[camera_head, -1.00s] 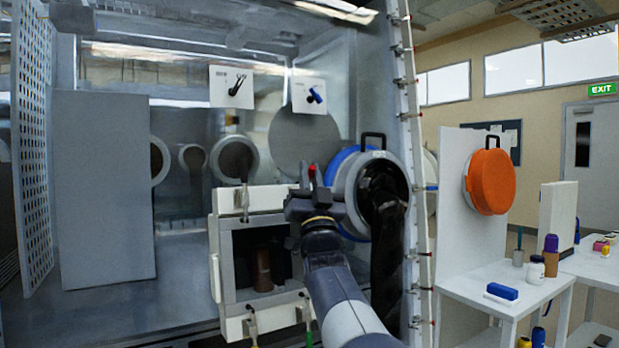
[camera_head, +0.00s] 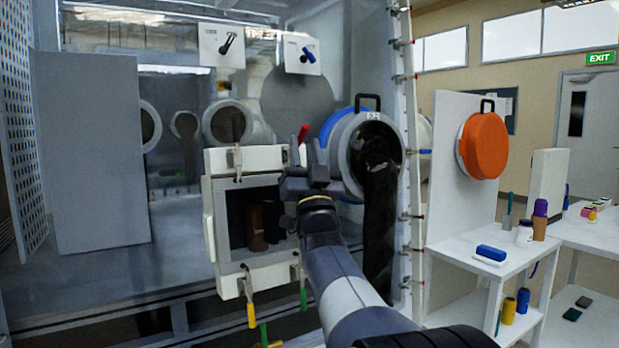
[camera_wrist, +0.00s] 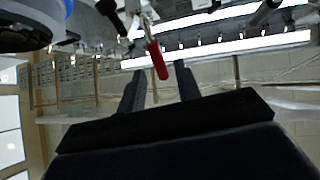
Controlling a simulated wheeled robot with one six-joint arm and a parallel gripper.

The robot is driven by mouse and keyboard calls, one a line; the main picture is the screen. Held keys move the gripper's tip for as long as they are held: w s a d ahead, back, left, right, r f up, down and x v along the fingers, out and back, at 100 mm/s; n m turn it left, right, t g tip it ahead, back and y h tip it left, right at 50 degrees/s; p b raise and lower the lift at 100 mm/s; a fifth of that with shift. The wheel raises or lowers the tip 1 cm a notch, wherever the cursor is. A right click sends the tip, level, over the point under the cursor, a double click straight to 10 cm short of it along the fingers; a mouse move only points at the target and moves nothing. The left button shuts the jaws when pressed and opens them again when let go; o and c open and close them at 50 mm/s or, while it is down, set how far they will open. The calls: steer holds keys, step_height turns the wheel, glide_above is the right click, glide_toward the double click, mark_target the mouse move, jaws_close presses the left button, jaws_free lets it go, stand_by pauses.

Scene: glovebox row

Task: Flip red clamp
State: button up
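The red clamp handle (camera_head: 303,133) sticks up at the top right corner of the white-framed hatch (camera_head: 222,161). In the wrist view the red handle (camera_wrist: 157,60) hangs from a pale metal clamp base, its tip pointing down toward the gap between my fingers. My gripper (camera_head: 305,180) is just below the handle in the head view. In the wrist view my gripper (camera_wrist: 158,75) has its two dark fingers apart with nothing visibly held. The handle's tip is near fingertip level; whether it lies between the fingers in depth I cannot tell.
A yellow-handled clamp (camera_head: 251,313) and a green-handled clamp (camera_head: 303,297) hang below the hatch. A round glove port (camera_head: 345,150) with a black sleeve (camera_head: 378,225) stands close to the right of my gripper. A white side table (camera_head: 465,258) is further right.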

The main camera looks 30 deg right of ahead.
steer(key=v, duration=0.6)
steer(key=shift+s+f+b, duration=0.2)
steer(key=shift+f+b, duration=0.1)
steer(key=shift+b, duration=0.1)
steer(key=shift+c, duration=0.3)
